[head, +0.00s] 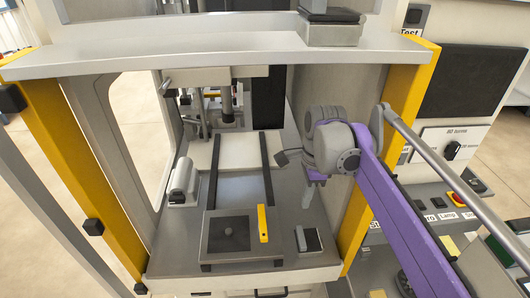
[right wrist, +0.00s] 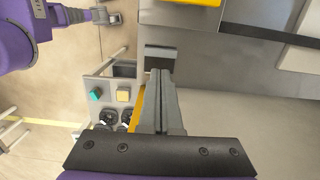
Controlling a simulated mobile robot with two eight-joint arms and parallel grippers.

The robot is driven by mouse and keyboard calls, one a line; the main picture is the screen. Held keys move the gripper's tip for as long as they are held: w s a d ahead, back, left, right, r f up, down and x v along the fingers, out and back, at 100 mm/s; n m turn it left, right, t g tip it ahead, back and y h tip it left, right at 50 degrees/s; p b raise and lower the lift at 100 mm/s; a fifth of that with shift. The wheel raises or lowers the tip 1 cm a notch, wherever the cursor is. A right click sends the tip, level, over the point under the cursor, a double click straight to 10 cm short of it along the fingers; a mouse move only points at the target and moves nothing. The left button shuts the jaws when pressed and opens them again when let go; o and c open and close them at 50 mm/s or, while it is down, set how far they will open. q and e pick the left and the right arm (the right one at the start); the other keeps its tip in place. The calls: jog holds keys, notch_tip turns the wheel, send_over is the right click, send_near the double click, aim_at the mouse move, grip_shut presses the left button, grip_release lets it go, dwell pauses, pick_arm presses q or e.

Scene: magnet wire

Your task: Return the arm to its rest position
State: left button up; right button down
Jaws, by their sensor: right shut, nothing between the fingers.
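My right arm (head: 405,220) is purple and grey and reaches in from the right, past the yellow post, into the machine's bay. My right gripper (head: 314,190) points down inside the bay, at the right of the dark rails. In the right wrist view its fingers (right wrist: 160,90) are together with nothing between them. My left gripper is in neither view.
The yellow right post (head: 408,85) and a grey metal bar (head: 430,150) stand close to my right arm. A plate with a yellow block (head: 263,223) and a small dark pad (head: 308,239) lie on the bay floor. A button panel (head: 450,205) is at the right.

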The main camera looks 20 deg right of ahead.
jog(key=s+a+f+n+t, duration=0.2)
jog(key=s+a+f+n, duration=0.2)
jog(key=s+f+n, duration=0.3)
jog(key=s+a+f+n+t, duration=0.3)
jog(key=s+f+n, duration=0.4)
jog(key=n, duration=0.6)
jog(key=shift+s+a+f+n+h, duration=0.15)
jog(key=shift+s+a+n+h, duration=0.2)
jog(key=shift+s+h, duration=0.1)
